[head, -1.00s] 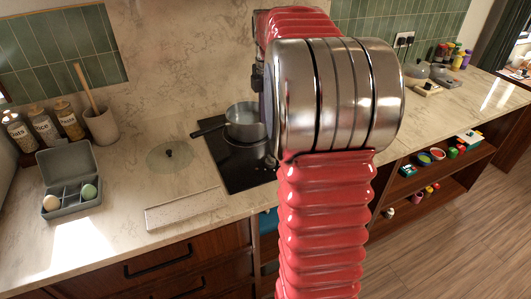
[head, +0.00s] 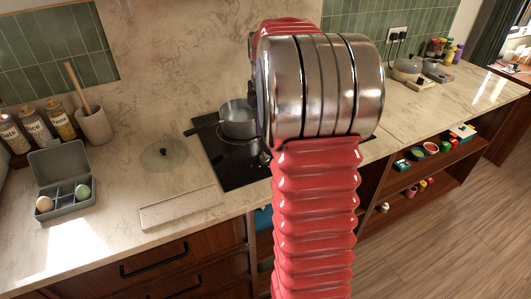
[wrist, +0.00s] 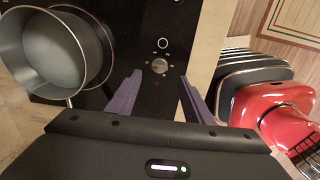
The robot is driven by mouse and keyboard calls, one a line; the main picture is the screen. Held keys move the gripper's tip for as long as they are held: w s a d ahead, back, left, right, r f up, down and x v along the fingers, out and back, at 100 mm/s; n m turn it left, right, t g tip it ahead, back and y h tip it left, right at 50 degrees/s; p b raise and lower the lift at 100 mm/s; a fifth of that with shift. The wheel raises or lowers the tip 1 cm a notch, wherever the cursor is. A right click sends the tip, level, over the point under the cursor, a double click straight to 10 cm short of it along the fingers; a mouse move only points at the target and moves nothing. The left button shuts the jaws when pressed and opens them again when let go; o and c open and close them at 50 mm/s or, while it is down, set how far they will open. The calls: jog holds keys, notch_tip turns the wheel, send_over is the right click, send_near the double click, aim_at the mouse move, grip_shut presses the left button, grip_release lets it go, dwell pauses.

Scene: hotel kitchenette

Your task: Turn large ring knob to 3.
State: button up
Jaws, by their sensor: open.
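A round silver-grey knob (wrist: 159,66) sits on the black hob panel (wrist: 150,103), in the upper middle of the wrist view. In the head view my arm hides the gripper and the right side of the black hob (head: 225,168).
A grey pot (head: 238,120) stands on the hob, close to my left finger in the wrist view (wrist: 50,60).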

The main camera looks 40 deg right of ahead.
notch_tip(320, 180, down, 8)
jog(key=shift+f, duration=0.15)
dwell(0.4)
jog(key=c, duration=1)
jog(key=shift+s+d, duration=0.1)
jog(key=shift+d, duration=0.1)
jog(key=shift+c, duration=0.3)
jog(key=shift+a, duration=0.15)
